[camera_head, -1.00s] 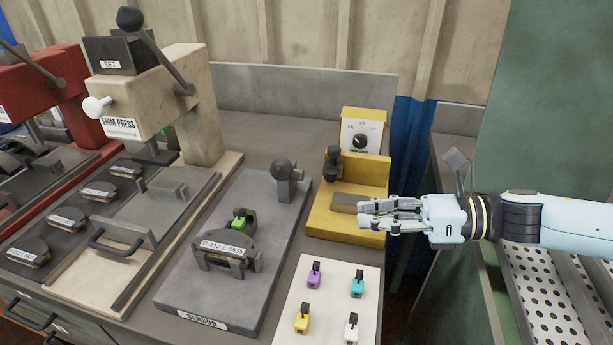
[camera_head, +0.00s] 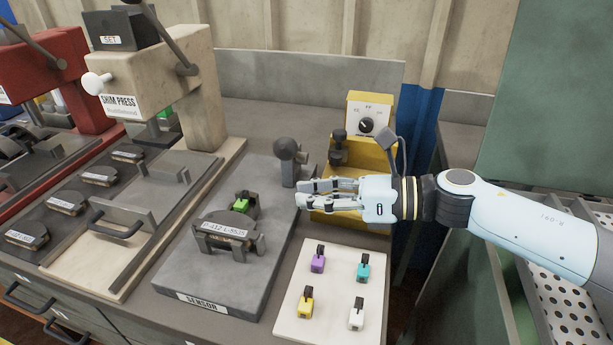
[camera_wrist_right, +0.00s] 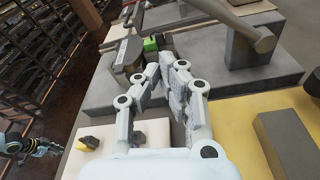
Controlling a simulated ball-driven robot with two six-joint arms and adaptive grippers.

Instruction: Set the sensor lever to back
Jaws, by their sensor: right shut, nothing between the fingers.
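The grey sensor station (camera_head: 185,268) carries a label reading SENSOR. The sensor lever (camera_head: 287,149), a dark round knob by a grey post, stands at its back right. In the right wrist view the lever's ball (camera_wrist_right: 265,41) and arm show above the post; which setting it has I cannot tell. A labelled brake shoe (camera_head: 228,232) with a green clip (camera_head: 241,203) sits on the station. My right gripper (camera_head: 302,193) is shut and empty, in front of the lever post and apart from the knob. What looks like my left gripper (camera_wrist_right: 28,146) shows at the wrist view's left edge.
A yellow station (camera_head: 383,154) with a dial stands behind my right gripper. A white board (camera_head: 335,290) with several coloured clips lies in front of it. The beige shim press (camera_head: 150,80) stands at the left. Bare bench shows behind the lever.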

